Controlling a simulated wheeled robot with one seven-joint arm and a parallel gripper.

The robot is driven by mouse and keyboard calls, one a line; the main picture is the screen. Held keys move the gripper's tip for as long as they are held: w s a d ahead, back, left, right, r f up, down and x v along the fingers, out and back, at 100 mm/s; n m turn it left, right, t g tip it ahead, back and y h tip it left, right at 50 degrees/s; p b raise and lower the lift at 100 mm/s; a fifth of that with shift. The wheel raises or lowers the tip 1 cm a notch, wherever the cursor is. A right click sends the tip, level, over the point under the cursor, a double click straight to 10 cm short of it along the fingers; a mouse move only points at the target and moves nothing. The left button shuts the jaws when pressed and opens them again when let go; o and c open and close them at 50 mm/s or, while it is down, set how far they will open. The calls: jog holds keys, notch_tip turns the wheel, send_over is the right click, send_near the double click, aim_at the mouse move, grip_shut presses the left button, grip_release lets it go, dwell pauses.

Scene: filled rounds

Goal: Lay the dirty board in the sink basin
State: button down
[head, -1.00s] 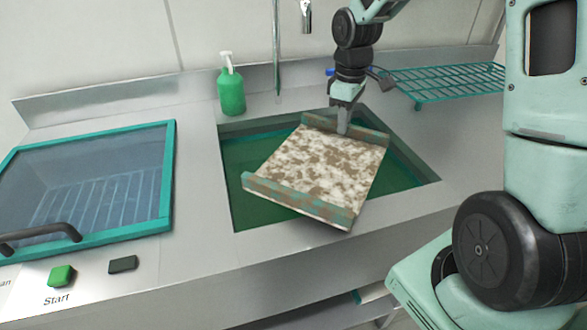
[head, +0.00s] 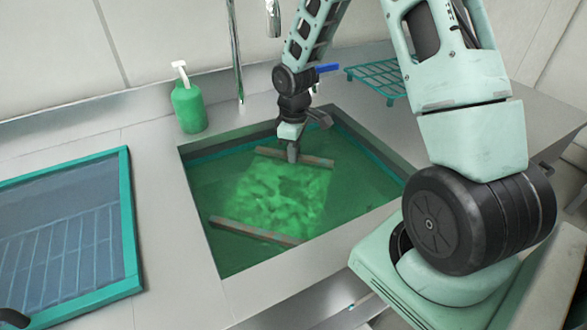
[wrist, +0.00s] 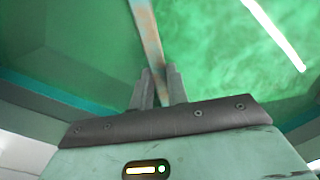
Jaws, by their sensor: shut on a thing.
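The dirty board (head: 275,200) is down inside the sink basin (head: 215,255), mostly under green water, with blotchy dirt on its face. Its two raised end rails show brown near the surface, one at the back and one at the front left. My gripper (head: 293,155) is shut on the back rail of the board. In the wrist view the fingers (wrist: 157,88) pinch the thin rail (wrist: 149,40), and green water lies around it. Whether the board touches the basin floor is hidden by the water.
A teal-framed glass lid (head: 130,220) lies on the left counter. A teal wire rack (head: 378,75) is at the back right. The counter strip between lid and basin is clear.

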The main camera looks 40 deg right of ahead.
aim_at(294, 167)
jog(key=shift+f, duration=2.95)
jog(key=c, duration=1.4)
grip_release()
jog(key=shift+o, duration=0.2)
notch_tip(294, 167, up, 12)
jog(key=shift+r, duration=0.1)
